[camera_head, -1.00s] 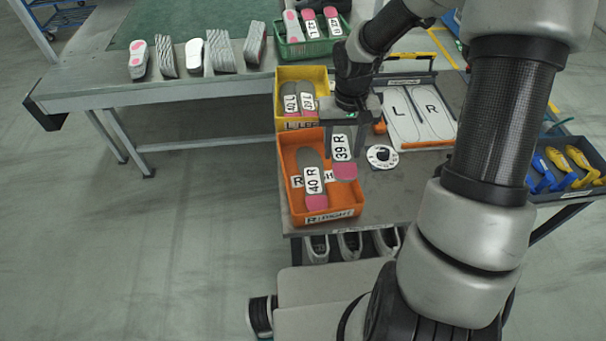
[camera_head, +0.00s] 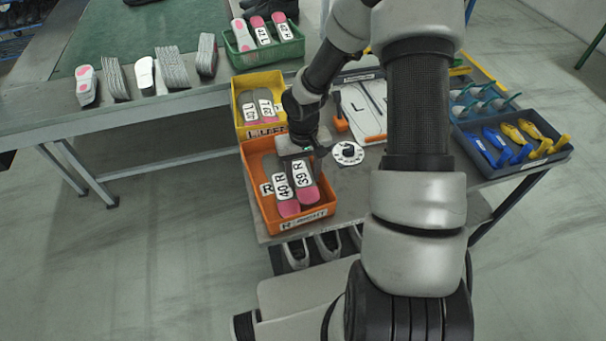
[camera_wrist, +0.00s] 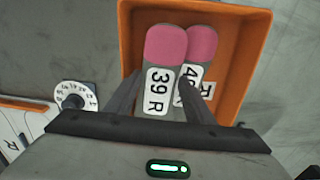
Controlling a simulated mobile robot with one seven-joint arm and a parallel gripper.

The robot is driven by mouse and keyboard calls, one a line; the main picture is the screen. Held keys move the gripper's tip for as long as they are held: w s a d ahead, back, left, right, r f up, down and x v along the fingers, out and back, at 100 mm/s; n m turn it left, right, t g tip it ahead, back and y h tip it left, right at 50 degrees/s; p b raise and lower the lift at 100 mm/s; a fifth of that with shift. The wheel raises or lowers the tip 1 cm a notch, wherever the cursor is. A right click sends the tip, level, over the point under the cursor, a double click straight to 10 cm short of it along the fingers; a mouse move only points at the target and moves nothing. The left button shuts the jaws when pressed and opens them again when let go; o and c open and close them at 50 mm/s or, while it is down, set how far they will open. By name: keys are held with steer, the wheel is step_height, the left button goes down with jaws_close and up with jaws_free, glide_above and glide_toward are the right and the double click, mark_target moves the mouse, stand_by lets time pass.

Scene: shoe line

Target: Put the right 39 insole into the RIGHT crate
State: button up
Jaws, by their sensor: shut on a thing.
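The 39 R insole (camera_head: 304,182), grey with a pink end and a white label, is in my gripper (camera_head: 300,152), over the inside of the orange RIGHT crate (camera_head: 292,229). In the wrist view the insole (camera_wrist: 160,75) lies between the two fingers of my gripper (camera_wrist: 160,100). It overlaps the 40 R insole (camera_head: 284,190), which lies in the crate and also shows in the wrist view (camera_wrist: 204,45). I cannot tell whether the 39 R insole touches the crate floor or the other insole. The crate's wall (camera_wrist: 262,45) shows around both insoles.
A yellow crate (camera_head: 240,112) with insoles stands behind the orange one. A green crate (camera_head: 236,62) is farther back. A round white dial (camera_head: 348,153) and an L/R board (camera_head: 362,118) lie to the right. A dark tray (camera_head: 562,158) holds blue and yellow tools.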

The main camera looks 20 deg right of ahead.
mark_target(303, 181)
steer(key=shift+f+b, duration=0.55)
steer(key=shift+b, duration=0.1)
steer(key=o, duration=0.7)
steer(key=shift+o, duration=0.2)
steer(key=shift+r, duration=0.1)
step_height(303, 181, up, 13)
steer(key=p, duration=0.3)
steer(key=shift+r, duration=0.1)
